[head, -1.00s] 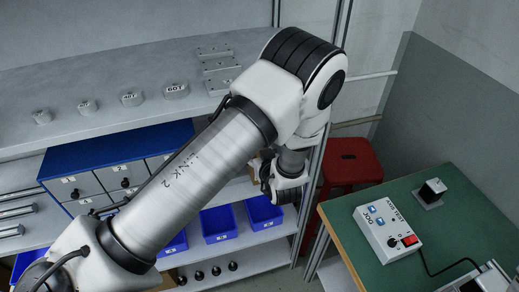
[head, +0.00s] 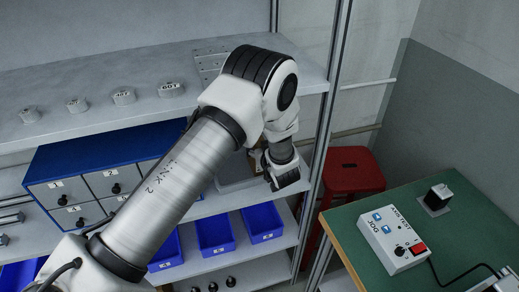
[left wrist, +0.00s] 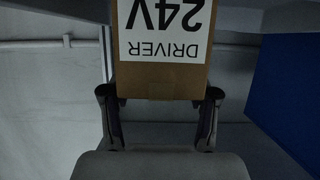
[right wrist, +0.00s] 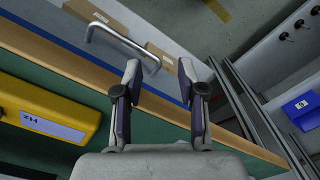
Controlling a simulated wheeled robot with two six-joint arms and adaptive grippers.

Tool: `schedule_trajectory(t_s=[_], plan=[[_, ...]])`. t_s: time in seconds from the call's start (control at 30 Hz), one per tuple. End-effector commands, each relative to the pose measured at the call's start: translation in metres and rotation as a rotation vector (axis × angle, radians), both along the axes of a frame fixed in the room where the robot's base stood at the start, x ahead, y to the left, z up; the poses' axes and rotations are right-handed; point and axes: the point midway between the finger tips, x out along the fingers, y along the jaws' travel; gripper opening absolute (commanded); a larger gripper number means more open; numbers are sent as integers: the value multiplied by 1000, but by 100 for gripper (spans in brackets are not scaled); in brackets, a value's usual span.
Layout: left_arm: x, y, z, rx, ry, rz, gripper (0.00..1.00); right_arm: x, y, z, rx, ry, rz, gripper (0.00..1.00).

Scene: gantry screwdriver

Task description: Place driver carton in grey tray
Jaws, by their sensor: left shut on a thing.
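The driver carton (left wrist: 160,70) is brown cardboard with a white label reading "DRIVER 24V", upside down in the left wrist view. My left gripper (left wrist: 160,98) is shut on it, one finger on each side. In the head view my left gripper (head: 284,172) is over the middle shelf, and only a sliver of brown (head: 257,161) shows behind the wrist. A pale grey tray-like shape (head: 236,184) lies beside the gripper on that shelf, partly hidden by my arm. I cannot tell whether the carton touches it. My right gripper (right wrist: 160,72) is open and empty.
A blue drawer cabinet (head: 100,150) stands left on the middle shelf. Blue bins (head: 214,230) line the shelf below. The rack post (head: 326,130) and red stool (head: 352,172) are right of the gripper. The green bench (head: 350,235) holds a control box (head: 393,238).

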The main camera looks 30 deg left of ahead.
Motion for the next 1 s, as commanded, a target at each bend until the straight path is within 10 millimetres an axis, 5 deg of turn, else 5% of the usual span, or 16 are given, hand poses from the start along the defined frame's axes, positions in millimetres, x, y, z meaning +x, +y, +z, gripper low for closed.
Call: schedule_trajectory(t_s=[0.03, 0.1, 0.47, 1.0], plan=[[0, 0, -1, 0, 0, 0, 67, 0, 0, 0, 0, 0, 0, 40], [0, 0, 0, 0, 0, 0, 85, 0, 0, 0, 0, 0, 0, 40], [-2, -3, 3, 0, 0, -1, 85, 0, 0, 3, 0, 1, 0, 40], [-68, -81, 48, 2, 1, -3, 85, 0, 0, 68, 0, 0, 0, 40]])
